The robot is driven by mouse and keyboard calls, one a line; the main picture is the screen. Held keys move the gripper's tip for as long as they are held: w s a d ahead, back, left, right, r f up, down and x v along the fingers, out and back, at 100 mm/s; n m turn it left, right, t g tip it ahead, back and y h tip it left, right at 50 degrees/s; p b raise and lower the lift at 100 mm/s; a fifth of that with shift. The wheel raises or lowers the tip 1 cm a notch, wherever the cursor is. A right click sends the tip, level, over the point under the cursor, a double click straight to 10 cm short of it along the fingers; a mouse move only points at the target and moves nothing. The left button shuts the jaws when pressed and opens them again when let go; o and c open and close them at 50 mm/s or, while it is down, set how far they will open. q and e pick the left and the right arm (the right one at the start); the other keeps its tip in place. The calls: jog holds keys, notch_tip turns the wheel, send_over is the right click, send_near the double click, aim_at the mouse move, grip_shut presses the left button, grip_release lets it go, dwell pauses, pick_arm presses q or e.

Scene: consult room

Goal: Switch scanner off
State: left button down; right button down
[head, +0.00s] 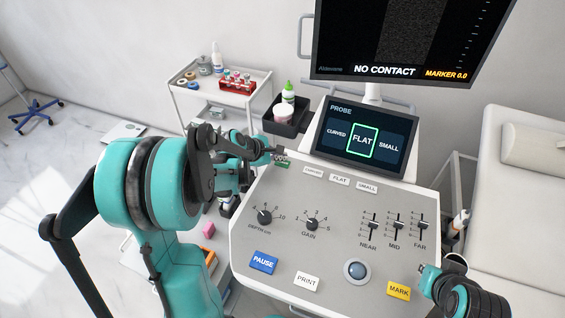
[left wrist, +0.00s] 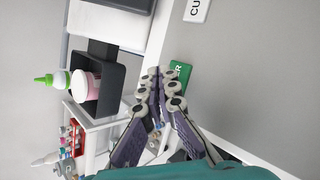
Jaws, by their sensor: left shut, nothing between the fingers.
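The scanner's grey control panel (head: 330,233) fills the middle of the head view. Its green power button (head: 283,163) is at the panel's upper left corner, and it also shows in the left wrist view (left wrist: 181,72), partly covered by my fingers. My left gripper (head: 275,152) is shut and empty, its tips right at the green button; I cannot tell if they touch it. It also shows in the left wrist view (left wrist: 158,82). The scanner's large monitor (head: 410,35) is lit and reads NO CONTACT. The small probe screen (head: 364,140) is lit with FLAT outlined. My right gripper (head: 428,270) is at the panel's lower right edge; its fingers are unclear.
A black bin (head: 285,122) with bottles is mounted beside the panel's upper left. A white cart (head: 220,95) with a red tube rack stands behind. The blue PAUSE (head: 263,263), white PRINT (head: 307,281) and yellow MARK (head: 398,291) buttons line the front. A bed (head: 525,200) is at right.

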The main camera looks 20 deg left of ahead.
aim_at(281, 164)
pick_arm(q)
jog(key=shift+f, duration=0.1)
pick_arm(e)
jog(key=shift+f, duration=0.1)
dwell(0.5)
pick_arm(q)
jog(key=shift+f+b, duration=0.3)
jog(key=shift+b, duration=0.1)
pick_arm(e)
jog(key=shift+f, duration=0.3)
pick_arm(q)
jog(key=shift+f+b, duration=0.4)
jog(key=shift+f, duration=0.1)
pick_arm(e)
jog(key=shift+f, duration=0.45)
pick_arm(q)
jog(key=shift+r, duration=0.1)
pick_arm(e)
jog(key=shift+r, duration=0.1)
pick_arm(q)
jog(key=shift+r+p, duration=0.65)
jog(key=shift+r, duration=0.15)
pick_arm(e)
jog(key=shift+r, duration=0.6)
